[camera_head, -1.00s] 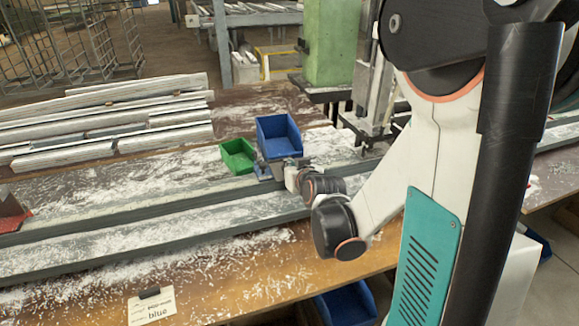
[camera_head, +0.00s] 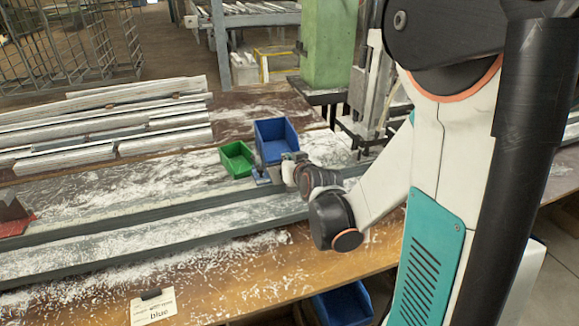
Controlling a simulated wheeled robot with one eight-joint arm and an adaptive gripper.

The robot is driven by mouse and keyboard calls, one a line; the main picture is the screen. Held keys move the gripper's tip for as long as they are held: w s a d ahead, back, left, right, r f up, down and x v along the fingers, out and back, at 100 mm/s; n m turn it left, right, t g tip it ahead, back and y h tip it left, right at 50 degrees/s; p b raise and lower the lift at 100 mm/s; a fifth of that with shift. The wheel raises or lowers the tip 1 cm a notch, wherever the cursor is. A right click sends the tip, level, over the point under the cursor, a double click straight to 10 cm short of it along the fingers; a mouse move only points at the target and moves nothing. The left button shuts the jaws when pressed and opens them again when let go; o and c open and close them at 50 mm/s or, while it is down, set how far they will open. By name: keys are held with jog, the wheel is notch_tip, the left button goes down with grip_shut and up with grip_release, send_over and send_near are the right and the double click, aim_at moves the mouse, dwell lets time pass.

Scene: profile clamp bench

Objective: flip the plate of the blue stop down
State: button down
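A small blue-grey fitting (camera_head: 262,176), which looks like the blue stop, sits at the rail just in front of the blue bin. It is small and partly covered by my gripper, so I cannot tell whether its plate is up or down. My gripper (camera_head: 286,166) is at the right side of this fitting, at the end of my arm reaching in from the right. Its fingertips are too small and hidden to show whether they are open, or whether they touch the fitting.
A blue bin (camera_head: 276,137) and a green bin (camera_head: 236,158) stand just behind the rail (camera_head: 130,217). A red stop (camera_head: 14,222) is at the far left. Pale profiles (camera_head: 110,120) lie at the back left. A card (camera_head: 153,306) reading "blue" is at the front edge.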

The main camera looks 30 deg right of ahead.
jog(key=s+a+f, duration=0.2)
jog(key=s+f, duration=0.1)
jog(key=s, duration=0.6)
jog(key=shift+f+b, duration=0.15)
jog(key=shift+b, duration=0.3)
